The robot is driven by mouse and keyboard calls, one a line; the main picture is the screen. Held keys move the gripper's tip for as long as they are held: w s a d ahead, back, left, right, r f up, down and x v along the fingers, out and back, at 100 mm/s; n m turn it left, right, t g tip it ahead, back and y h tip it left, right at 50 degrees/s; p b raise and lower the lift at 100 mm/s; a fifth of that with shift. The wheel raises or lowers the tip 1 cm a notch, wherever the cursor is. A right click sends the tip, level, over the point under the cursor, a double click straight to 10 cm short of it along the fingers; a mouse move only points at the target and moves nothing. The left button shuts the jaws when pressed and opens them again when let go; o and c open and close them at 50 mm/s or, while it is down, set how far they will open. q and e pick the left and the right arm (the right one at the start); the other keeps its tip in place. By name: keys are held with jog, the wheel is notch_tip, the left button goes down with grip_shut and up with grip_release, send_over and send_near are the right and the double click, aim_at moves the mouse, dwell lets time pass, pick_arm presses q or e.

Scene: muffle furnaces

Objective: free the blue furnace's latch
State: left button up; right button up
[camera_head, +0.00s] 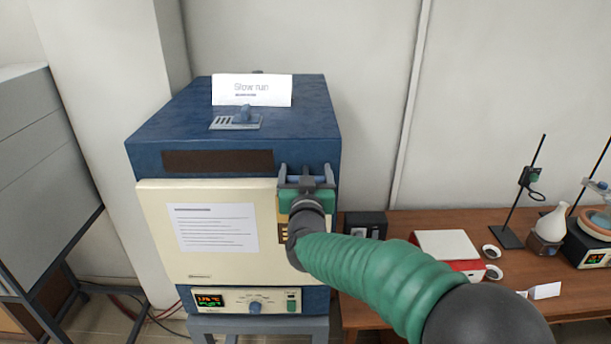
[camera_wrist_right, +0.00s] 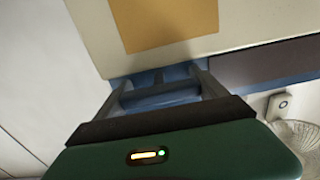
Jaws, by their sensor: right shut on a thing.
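The blue furnace (camera_head: 230,115) stands at the left with its cream door (camera_head: 185,255) closed flat against its front. The latch (camera_wrist_right: 160,98) is a blue bar at the upper right of the door, mostly hidden in the head view by my right gripper (camera_head: 307,172). In the right wrist view my gripper (camera_wrist_right: 160,85) has its two grey fingers on either side of the blue bar, shut on it. My left gripper is not in view.
A "Slow run" sign (camera_head: 252,90) stands on the furnace top. A lit display (camera_head: 210,300) and knob sit below the door. At the right, a wooden table (camera_head: 400,222) holds a red-and-white box (camera_head: 447,246), a flask (camera_head: 551,224) and a stand (camera_head: 510,235).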

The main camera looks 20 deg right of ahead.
jog(key=o, duration=1.3)
jog(key=shift+a, duration=0.1)
jog(key=b+v, duration=0.5)
jog(key=v, duration=1.1)
jog(key=shift+s, duration=0.35)
jog(key=shift+w+a+f, duration=0.1)
